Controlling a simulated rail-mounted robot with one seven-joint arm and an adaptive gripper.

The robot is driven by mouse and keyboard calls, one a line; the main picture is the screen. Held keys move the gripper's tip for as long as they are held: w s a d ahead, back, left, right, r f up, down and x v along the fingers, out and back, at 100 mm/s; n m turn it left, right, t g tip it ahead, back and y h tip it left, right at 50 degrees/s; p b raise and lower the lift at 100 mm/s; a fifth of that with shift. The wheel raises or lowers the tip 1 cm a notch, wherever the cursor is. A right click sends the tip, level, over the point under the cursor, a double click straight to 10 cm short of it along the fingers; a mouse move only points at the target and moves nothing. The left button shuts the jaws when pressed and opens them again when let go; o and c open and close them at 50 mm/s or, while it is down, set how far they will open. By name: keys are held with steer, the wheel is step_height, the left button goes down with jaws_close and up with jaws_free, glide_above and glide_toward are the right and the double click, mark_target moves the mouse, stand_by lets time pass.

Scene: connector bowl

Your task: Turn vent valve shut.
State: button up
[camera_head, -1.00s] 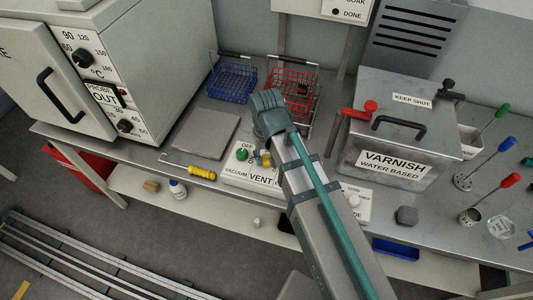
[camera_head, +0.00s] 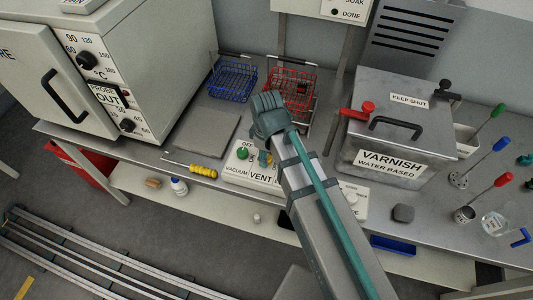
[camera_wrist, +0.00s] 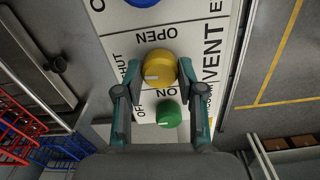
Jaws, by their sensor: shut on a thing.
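The vent valve is a round yellow knob (camera_wrist: 160,70) with a white mark, on a white panel (camera_head: 234,176) lettered VENT. In the wrist view the mark lies on the knob's left side, towards the SHUT lettering; OPEN is printed above the knob. My gripper (camera_wrist: 161,74) has its two fingers at either side of the yellow knob and is shut on it. In the head view my gripper (camera_head: 264,158) is down at the panel and hides most of the knob.
A green knob (camera_wrist: 168,113) with ON and OFF lettering sits close below the yellow one. A blue knob (camera_wrist: 142,2) is above. A yellow-handled tool (camera_head: 203,171) lies left of the panel. Wire baskets, blue (camera_head: 232,82) and red (camera_head: 290,92), and a varnish tank (camera_head: 395,125) stand behind.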

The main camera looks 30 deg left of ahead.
steer(key=shift+n, duration=0.6)
steer(key=o, duration=1.1)
steer(key=shift+o, duration=0.2)
steer(key=shift+r, duration=0.1)
step_height(320, 180, up, 12)
